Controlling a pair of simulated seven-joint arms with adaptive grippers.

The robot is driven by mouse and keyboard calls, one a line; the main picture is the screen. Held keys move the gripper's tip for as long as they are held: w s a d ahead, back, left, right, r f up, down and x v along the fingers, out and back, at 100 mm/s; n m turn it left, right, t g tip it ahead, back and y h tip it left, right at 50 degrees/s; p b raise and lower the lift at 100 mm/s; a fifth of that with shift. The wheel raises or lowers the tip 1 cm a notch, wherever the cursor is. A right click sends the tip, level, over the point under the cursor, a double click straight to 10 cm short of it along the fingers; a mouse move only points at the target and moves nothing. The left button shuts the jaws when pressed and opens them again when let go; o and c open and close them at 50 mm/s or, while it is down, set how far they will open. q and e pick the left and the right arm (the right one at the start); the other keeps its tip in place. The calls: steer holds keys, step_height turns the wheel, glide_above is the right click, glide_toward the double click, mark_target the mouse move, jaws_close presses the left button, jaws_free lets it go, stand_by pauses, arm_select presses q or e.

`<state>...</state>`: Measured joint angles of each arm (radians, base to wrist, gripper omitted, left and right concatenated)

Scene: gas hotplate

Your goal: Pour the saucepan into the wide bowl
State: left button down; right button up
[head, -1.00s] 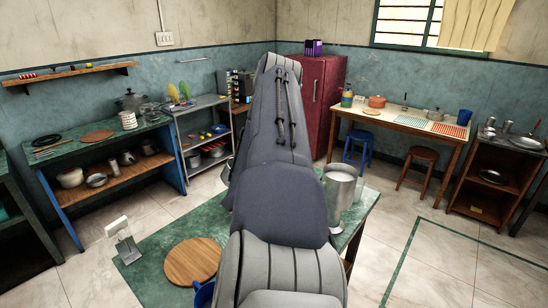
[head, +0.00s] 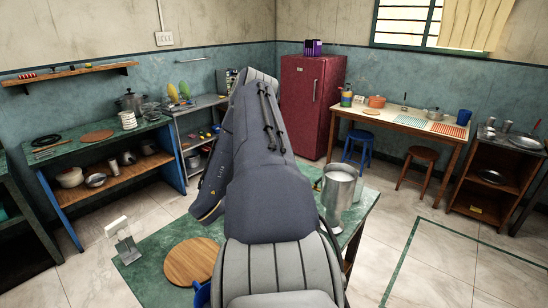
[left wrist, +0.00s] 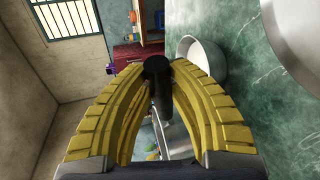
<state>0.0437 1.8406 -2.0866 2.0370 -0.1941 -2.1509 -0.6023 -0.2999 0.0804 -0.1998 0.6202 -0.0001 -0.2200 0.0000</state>
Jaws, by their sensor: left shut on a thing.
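My left gripper (left wrist: 158,72) shows in the left wrist view, its yellow fingers shut on a black handle (left wrist: 157,68). A round grey metal vessel (left wrist: 206,60) with a pale inside lies just right of the handle, over the green marbled top; it looks like the saucepan, but I cannot see clearly how the handle joins it. A larger pale round vessel (left wrist: 293,35) is cut off at the upper right. In the head view my arm covers the middle and hides the gripper and whatever it holds. I cannot make out the wide bowl for certain.
A tall metal pot (head: 340,187) stands at the right of the green table (head: 150,262). A round wooden board (head: 192,262), a blue mug (head: 202,294) and a white upright holder (head: 122,240) are at the left. The table between board and holder is clear.

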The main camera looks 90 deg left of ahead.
arm_select(q)
steer(key=shift+r, duration=0.15)
steer(key=shift+r, duration=1.9)
